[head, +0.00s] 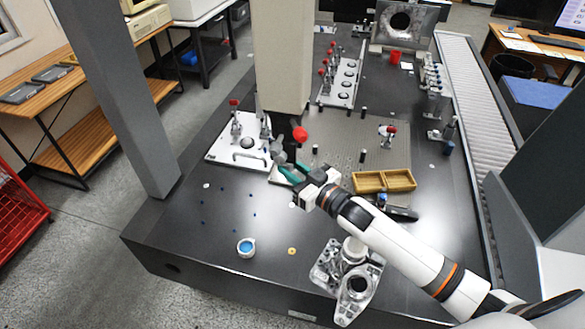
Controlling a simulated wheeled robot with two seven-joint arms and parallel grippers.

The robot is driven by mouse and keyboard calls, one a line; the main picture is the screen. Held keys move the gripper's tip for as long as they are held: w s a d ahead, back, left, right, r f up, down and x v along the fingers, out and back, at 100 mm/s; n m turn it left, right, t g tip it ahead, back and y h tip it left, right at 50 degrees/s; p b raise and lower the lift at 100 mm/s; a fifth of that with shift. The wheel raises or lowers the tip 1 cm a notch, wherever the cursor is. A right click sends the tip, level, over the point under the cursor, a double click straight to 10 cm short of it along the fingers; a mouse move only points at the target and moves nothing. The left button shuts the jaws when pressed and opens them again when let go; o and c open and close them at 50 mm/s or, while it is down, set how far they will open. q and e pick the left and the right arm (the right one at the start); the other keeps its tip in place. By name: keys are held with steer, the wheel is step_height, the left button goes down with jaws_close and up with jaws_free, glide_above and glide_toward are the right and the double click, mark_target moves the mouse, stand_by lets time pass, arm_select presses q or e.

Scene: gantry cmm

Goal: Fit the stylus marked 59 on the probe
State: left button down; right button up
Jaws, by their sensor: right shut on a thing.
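My right gripper (284,168), with green fingers, reaches in from the right to the area below the gantry's beige column (284,60). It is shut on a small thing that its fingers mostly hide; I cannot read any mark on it. A small grey part (277,149) shows just beyond the fingertips, below the column. It may be the probe, and I cannot tell whether the gripper touches it. No stylus marked 59 can be made out. My left gripper is not in view.
A white fixture plate (222,152) with clamps lies left of the gripper. A red ball (300,134) stands close behind it.

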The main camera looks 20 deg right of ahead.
steer(key=shift+r, duration=0.25)
stand_by(0.7)
stand_by(0.4)
steer(key=o, duration=1)
steer(key=shift+s, duration=0.1)
steer(key=shift+s+d+f, duration=0.15)
steer(key=shift+s, duration=0.15)
steer(key=b+v, duration=0.2)
steer(key=v, duration=0.9)
steer(key=shift+s+b, duration=0.1)
steer(key=shift+b, duration=0.2)
